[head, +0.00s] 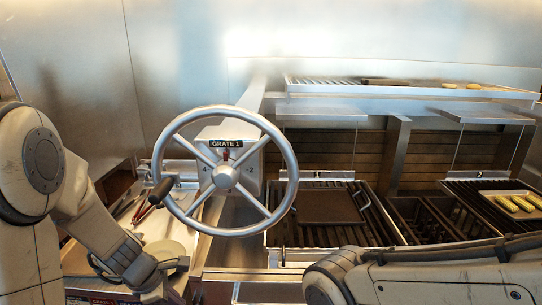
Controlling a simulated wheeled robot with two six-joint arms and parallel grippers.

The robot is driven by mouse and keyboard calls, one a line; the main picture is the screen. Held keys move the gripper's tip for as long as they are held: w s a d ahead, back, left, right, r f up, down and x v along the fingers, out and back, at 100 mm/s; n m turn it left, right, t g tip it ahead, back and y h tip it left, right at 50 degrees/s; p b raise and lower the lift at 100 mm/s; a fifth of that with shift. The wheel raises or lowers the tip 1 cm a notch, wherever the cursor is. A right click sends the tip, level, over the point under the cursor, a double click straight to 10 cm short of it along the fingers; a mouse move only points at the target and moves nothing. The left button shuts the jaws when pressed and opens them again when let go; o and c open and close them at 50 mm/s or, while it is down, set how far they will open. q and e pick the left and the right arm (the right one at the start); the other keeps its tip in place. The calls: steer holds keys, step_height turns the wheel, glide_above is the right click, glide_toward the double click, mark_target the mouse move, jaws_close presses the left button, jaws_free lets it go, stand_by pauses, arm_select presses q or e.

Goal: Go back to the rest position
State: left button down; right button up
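My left arm comes in from the left and reaches down to the lower left. Its gripper end (172,290) shows at the bottom edge, partly cut off, so I cannot see the fingers clearly or whether it holds anything. It is below and to the left of the large metal handwheel (291,180). My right arm crosses the lower right in front of the grill, and its gripper is out of view.
A label reads "GRATE 1" behind the wheel. Corn cobs sit on a tray (485,194) at right. A long upper rack (425,88) spans the back. Tongs (143,213) lie on the left counter.

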arm_select(q)
steer(key=s+d+r+m+g+b, duration=0.15)
steer(key=s+d+m, duration=0.25)
steer(key=d+m, duration=0.6)
steer(key=s+d+r+m+b, duration=0.1)
steer(key=s+d+m, duration=0.2)
steer(key=s+m, duration=0.5)
steer(key=s+d+r+m+g+y+b, duration=0.1)
steer(key=s+d+m, duration=0.3)
steer(key=s+m, duration=0.4)
steer(key=m, duration=0.3)
steer(key=shift+d+r+y+b, duration=0.2)
steer(key=shift+r+y+b, duration=0.1)
steer(key=shift+r+b, duration=0.05)
